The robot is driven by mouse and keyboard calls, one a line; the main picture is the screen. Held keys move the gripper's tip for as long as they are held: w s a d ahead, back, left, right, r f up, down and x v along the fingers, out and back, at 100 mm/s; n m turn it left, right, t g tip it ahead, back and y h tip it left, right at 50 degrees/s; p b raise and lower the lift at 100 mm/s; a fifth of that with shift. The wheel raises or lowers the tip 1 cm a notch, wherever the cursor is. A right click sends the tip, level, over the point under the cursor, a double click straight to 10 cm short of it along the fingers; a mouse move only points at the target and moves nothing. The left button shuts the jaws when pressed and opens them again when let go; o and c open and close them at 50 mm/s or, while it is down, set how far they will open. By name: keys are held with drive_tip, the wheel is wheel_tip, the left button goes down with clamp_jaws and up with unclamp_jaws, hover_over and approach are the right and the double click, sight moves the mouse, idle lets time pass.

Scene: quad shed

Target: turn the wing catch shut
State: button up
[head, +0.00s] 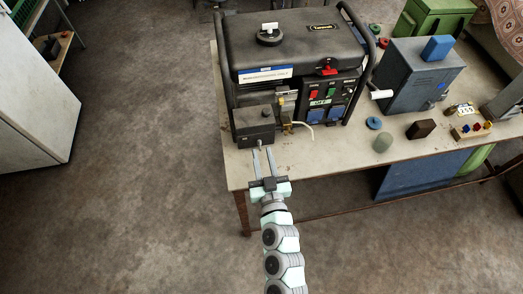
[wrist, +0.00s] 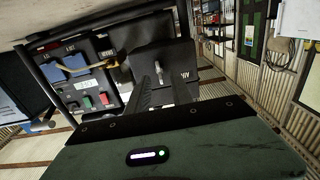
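In the head view the catch is too small to make out well. The cover also shows in the wrist view (wrist: 178,60), with white lettering. My gripper (head: 263,149) reaches up to the cover's front face from below. Its two long fingers are apart, with nothing seen between them. In the wrist view the fingertips (wrist: 154,70) are close to the catch, which appears just left of them. I cannot tell whether they touch the cover.
The black generator (head: 297,50) stands in a tube frame on the workbench (head: 330,160). A grey-blue metal box (head: 415,75) stands farther right. The floor left of the bench is clear.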

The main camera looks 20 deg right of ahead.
drive_tip(key=shift+x, duration=0.85)
drive_tip(key=shift+c, duration=0.6)
clamp_jaws()
